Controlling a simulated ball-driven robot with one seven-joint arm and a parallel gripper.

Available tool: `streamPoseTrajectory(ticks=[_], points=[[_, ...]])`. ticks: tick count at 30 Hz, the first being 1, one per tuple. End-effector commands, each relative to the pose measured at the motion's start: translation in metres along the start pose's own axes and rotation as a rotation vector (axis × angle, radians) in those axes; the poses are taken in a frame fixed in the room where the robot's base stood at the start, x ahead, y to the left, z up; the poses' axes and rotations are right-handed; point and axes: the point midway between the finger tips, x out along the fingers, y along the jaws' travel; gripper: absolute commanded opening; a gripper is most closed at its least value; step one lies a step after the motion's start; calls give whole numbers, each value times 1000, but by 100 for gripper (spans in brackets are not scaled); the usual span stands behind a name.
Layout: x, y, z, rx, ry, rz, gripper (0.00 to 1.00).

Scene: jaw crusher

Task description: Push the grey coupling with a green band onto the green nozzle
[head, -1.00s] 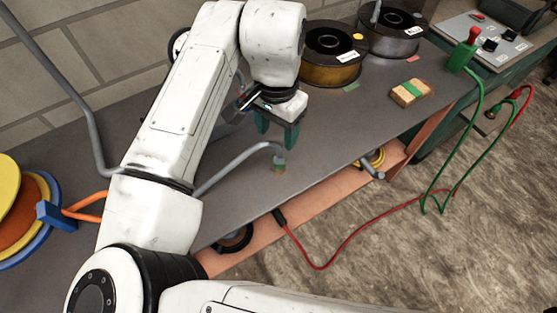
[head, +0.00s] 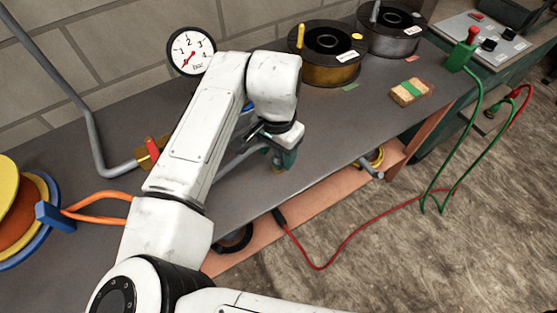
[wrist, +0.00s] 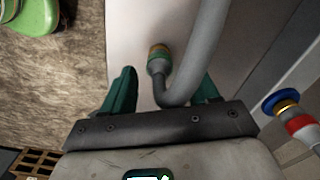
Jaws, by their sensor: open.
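A bent grey pipe ends in a grey fitting with a green band (wrist: 157,64), seen in the wrist view. I take it for the coupling. A brass-coloured part shows at its tip. I cannot make out a separate green nozzle. My gripper (wrist: 165,90) is open, its two green fingers on either side of the fitting and pipe bend, with gaps between. In the head view my gripper (head: 284,158) is low over the bench and mostly hides the fitting.
The dark bench (head: 330,130) carries cable spools (head: 330,68), a sponge-like block with a green stripe (head: 409,92) and a green box (head: 460,55). A gauge (head: 191,50) and red-handled valve (head: 152,150) stand behind my arm. An orange hose (head: 95,201) lies left.

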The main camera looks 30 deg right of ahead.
Motion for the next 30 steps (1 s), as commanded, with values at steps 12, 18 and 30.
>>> streamPoseTrajectory(ticks=[12,18,30], points=[[32,2,0,0,0,0,59],[32,2,0,0,0,1,59],[32,2,0,0,0,1,23]])
